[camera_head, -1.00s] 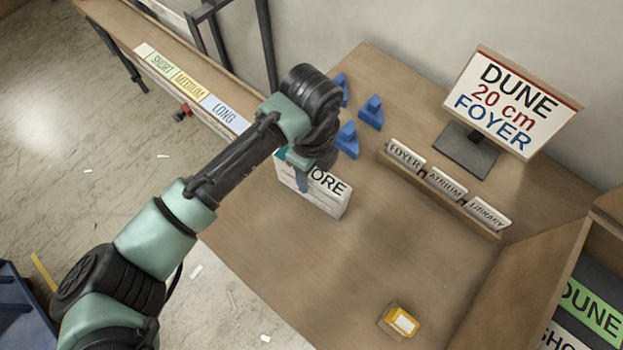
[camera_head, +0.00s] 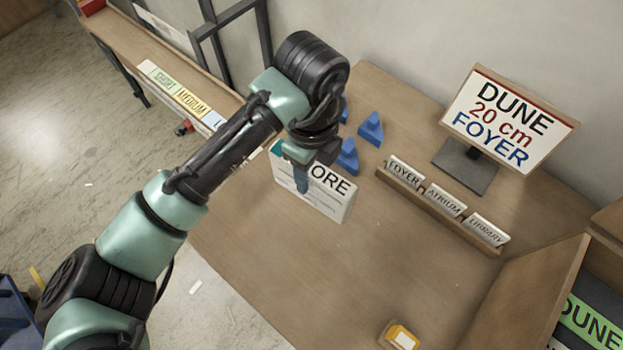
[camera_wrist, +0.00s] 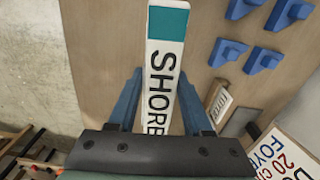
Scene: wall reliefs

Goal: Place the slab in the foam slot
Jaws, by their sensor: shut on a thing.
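The slab (camera_head: 328,198) is a thin white panel with a teal corner and black lettering, partly hidden by my gripper. Dark foam (camera_head: 604,291) with a green "DUNE" label shows in a wooden crate at the lower right, cut off by the frame; no slot is clearly visible.
Several blue wedge blocks (camera_head: 370,129) stand behind the slab. A rack of cards (camera_head: 440,208) reads FOYER, ATRIUM, LIBRARY. A sign (camera_head: 508,116) reads "DUNE 20 cm FOYER". The middle of the table is clear.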

